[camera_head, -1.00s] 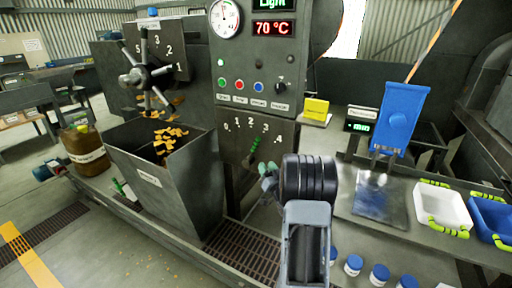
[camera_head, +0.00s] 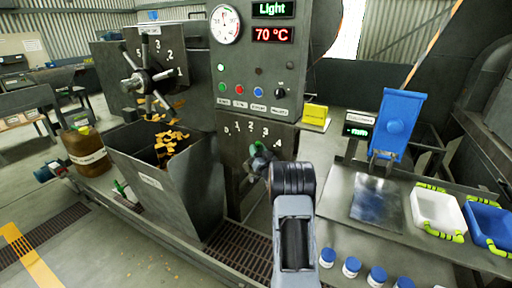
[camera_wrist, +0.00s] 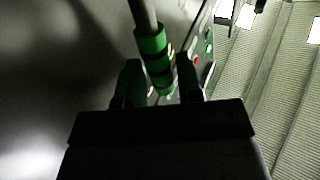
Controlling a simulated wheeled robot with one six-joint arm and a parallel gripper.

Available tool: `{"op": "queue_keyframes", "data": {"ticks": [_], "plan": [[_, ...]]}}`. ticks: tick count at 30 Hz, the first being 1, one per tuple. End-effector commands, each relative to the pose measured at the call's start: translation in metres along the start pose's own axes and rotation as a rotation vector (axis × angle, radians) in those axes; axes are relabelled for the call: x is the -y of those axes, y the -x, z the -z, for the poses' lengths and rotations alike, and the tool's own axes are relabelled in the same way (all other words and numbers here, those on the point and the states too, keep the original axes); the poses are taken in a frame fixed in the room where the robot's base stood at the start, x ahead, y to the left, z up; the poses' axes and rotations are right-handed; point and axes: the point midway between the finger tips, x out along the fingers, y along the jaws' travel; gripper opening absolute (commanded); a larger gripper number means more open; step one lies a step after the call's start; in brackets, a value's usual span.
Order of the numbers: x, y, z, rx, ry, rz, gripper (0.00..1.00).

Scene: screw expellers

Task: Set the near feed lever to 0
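The near feed lever (camera_head: 257,147) has a green grip. It stands on the grey panel with the 0 to 4 scale (camera_head: 251,127), below the buttons, and leans toward the 3. My gripper (camera_head: 262,160) is at the lever, in front of the panel, and partly hides it. In the wrist view, the green grip with dark bands (camera_wrist: 153,55) sits between the two fingers of my gripper (camera_wrist: 160,85). The fingers are apart, with small gaps seeming to show beside the grip. The lever's lower end is hidden in the head view.
A spoked handwheel (camera_head: 146,78) with its own scale stands at the left, above a hopper (camera_head: 165,190) of orange-brown pieces. Buttons (camera_head: 240,90) sit just above the lever. At the right are a scale plate (camera_head: 376,200), a white tray (camera_head: 440,207) and blue-capped jars (camera_head: 351,265).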

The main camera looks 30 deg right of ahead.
Motion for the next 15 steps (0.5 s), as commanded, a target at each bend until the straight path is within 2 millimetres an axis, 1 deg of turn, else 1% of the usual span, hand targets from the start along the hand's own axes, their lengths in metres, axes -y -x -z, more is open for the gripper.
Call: {"op": "queue_keyframes", "data": {"ticks": [3, 6, 14, 15], "plan": [[0.0002, -0.0074, 0.0003, -0.001, 0.0, 0.0, 0.34], [0.0001, -0.0098, -0.0003, 0.0, 0.0, 0.0, 0.34], [0.0001, -0.0105, -0.0002, 0.0, -0.001, -0.001, 0.34], [0.0001, -0.0105, -0.0002, 0.0, 0.0, -0.001, 0.32]]}}
